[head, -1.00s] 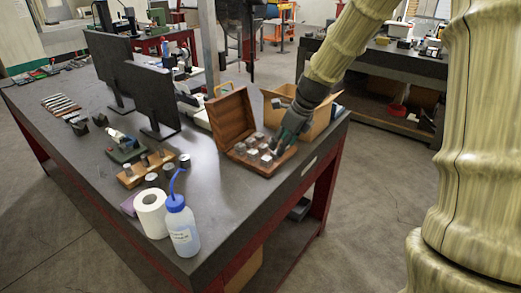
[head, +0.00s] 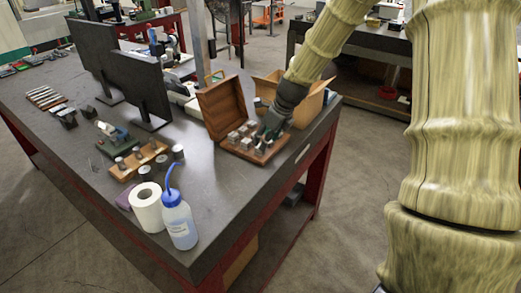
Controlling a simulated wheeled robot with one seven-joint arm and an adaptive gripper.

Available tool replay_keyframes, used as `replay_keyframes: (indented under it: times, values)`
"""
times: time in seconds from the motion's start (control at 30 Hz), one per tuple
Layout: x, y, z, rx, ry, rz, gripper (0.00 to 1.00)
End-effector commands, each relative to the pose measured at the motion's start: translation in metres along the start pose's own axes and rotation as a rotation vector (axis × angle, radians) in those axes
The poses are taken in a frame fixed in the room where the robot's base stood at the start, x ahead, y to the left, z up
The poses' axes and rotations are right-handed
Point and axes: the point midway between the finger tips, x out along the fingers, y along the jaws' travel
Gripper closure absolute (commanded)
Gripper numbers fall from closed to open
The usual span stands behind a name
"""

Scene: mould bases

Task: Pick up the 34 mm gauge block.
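An open wooden box (head: 222,107) with its lid raised stands near the right end of the dark table. Several small silvery metal blocks (head: 240,136) sit in its base; I cannot tell which of them is the 34 mm gauge block. My gripper (head: 262,140) points down at the right part of the box base, among or just above the blocks there. Its fingers are small and partly merge with the blocks, so I cannot tell whether they are open or shut or touch a block.
A cardboard box (head: 312,104) stands right behind my gripper. A wooden holder with metal cylinders (head: 138,160), a paper roll (head: 147,208) and a blue-capped bottle (head: 178,222) stand to the left and front. Two dark monitors (head: 137,84) stand behind. The table's right edge is close.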

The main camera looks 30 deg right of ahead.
Motion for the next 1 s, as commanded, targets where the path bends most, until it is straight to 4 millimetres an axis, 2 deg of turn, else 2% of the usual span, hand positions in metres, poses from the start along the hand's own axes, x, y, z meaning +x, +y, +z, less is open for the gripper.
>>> replay_keyframes:
  times: [0.4, 0.73, 0.77, 1.0]
  values:
    - [0.037, 0.003, 0.001, -0.002, 0.001, 0.003, 0.48]
    - [0.041, 0.003, 0.001, -0.001, 0.000, 0.001, 0.48]
    - [0.041, 0.003, 0.001, -0.001, 0.000, 0.001, 0.50]
    - [0.041, 0.003, 0.001, -0.001, 0.000, 0.001, 0.94]
